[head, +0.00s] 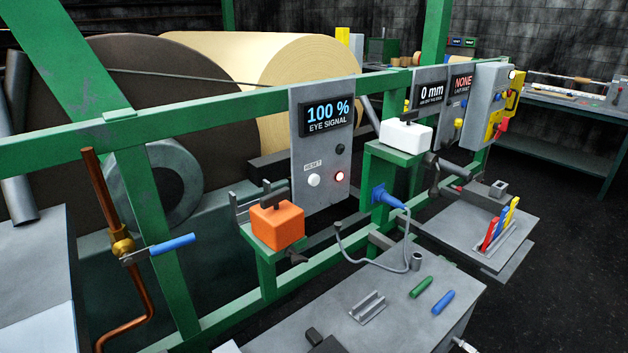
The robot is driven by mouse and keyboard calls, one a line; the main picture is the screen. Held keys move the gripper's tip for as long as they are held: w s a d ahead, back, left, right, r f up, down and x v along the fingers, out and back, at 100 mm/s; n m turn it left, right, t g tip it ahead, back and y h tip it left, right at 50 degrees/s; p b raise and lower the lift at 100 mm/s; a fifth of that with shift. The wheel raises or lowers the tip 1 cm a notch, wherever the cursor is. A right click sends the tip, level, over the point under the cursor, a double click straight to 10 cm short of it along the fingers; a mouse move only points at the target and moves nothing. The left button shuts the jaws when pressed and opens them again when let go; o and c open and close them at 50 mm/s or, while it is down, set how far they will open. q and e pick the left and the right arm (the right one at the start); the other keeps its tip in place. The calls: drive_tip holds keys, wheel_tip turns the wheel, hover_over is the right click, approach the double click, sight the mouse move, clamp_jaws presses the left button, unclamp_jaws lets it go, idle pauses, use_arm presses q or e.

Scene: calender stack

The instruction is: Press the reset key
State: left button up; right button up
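The reset key is a round white button (314,180) under a small "RESET" label on a grey upright panel (322,203). A black knob (340,149) sits above the lamp. The display (328,115) at the top reads "100 % EYE SIGNAL". Nothing touches or covers the white button. I cannot make out either of my grippers in the head view.
An orange block (277,226) stands on a green bracket left of and below the button. A blue-handled valve (172,248) sticks out at left. The grey table (400,318) in front holds green and blue sticks.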

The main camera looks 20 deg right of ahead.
clamp_jaws()
idle(1.5)
